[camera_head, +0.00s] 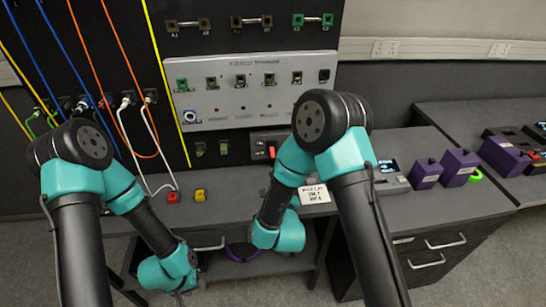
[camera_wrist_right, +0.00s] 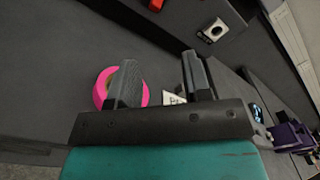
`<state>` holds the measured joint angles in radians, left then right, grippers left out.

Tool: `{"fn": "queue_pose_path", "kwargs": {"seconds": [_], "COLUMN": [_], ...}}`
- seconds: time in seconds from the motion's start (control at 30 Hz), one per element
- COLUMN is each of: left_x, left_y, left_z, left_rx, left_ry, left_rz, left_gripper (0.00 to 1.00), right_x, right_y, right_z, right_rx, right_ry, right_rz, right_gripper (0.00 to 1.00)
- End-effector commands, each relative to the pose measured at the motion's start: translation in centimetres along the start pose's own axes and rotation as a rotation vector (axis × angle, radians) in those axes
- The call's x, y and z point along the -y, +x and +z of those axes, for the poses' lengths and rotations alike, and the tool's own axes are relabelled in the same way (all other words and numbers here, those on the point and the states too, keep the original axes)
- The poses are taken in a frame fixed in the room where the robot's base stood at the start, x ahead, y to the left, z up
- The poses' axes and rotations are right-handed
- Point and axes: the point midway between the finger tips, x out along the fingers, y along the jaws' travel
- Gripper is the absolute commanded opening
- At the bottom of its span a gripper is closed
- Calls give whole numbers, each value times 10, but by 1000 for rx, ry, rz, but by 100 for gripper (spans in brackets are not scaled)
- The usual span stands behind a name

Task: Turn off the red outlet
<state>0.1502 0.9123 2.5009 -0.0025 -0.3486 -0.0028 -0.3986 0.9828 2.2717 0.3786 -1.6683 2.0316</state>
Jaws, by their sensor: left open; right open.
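A small red rocker (camera_head: 272,152) sits on a dark plate (camera_head: 259,145) low on the wall panel, just left of my right arm. A red part (camera_wrist_right: 155,5) at the top edge of the right wrist view may be the same one. I cannot read its position. My left gripper (camera_head: 183,290) hangs low at the desk's front edge, small and partly cut off by the wrist. My right gripper (camera_wrist_right: 158,66) is open and empty in the right wrist view, with both fingers spread over the desk. My arm hides it in the head view.
A pink tape roll (camera_wrist_right: 103,90) lies by one right finger. A red block (camera_head: 173,197) and a yellow block (camera_head: 199,195) are on the desk. A white card (camera_head: 314,194) lies near my right arm. Purple boxes (camera_head: 459,166) stand at right. Cables hang at left.

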Motion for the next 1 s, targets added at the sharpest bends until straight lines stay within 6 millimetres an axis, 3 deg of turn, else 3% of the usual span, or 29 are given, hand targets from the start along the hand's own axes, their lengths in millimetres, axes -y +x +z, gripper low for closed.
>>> {"fn": "queue_pose_path", "kwargs": {"seconds": [0.53, 1.0], "left_x": [0, 0], "left_y": [0, 0], "left_z": [0, 0], "left_rx": [0, 0], "left_ry": [0, 0], "left_rz": [0, 0], "left_gripper": [43, 43], "right_x": [22, 38], "right_y": [6, 2], "right_z": [18, 35], "right_rx": [-68, -5], "right_ry": [-871, -1588], "right_rz": [131, 297], "right_gripper": [45, 45]}}
